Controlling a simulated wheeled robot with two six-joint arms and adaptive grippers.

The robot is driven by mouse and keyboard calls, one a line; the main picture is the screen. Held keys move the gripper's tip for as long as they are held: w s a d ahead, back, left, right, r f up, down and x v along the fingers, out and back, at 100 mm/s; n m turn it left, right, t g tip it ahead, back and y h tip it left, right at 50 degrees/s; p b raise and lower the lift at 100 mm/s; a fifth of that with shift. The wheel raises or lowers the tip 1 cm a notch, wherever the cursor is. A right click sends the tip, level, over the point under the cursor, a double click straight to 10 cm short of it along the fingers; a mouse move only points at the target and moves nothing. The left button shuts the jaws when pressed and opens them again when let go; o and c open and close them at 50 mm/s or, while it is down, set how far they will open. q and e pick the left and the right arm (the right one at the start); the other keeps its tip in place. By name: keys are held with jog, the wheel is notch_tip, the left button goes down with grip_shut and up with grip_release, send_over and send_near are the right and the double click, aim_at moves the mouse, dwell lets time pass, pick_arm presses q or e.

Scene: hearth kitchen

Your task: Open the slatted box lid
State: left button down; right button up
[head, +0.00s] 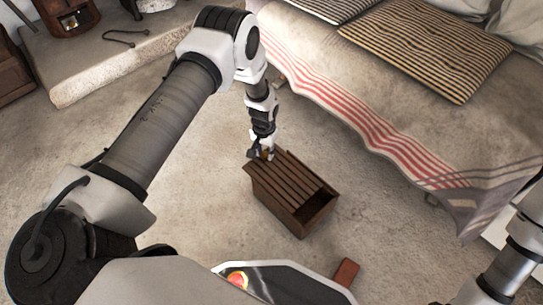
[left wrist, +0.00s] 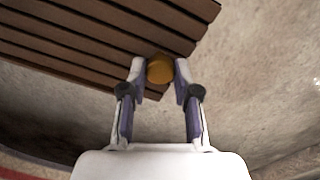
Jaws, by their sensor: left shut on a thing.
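The slatted box (head: 309,217) is dark brown wood and stands on the floor in front of me. Its slatted lid (head: 285,179) covers most of the top; a dark gap shows at the box's right end. My left gripper (head: 262,153) is at the lid's far left end. In the left wrist view my left gripper (left wrist: 160,72) is shut on a round yellow-brown knob (left wrist: 160,69) at the edge of the slatted lid (left wrist: 100,45). The box's inside is mostly hidden. My right gripper is not in view; only part of the right arm shows at the right edge.
A bed or couch with a striped cover (head: 370,115) and a striped cushion (head: 425,48) stands at the right. A stone ledge (head: 125,55) runs along the upper left. A small reddish-brown block (head: 346,271) lies near my base. Bare floor surrounds the box.

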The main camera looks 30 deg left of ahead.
pick_arm(q)
jog(key=w+a+b, duration=0.2)
jog(key=w+a, duration=0.1)
jog(key=a, duration=0.7)
jog(key=shift+w+f, duration=0.1)
jog(key=c, duration=0.9)
grip_release()
jog(key=shift+o, duration=0.2)
notch_tip(320, 180, up, 12)
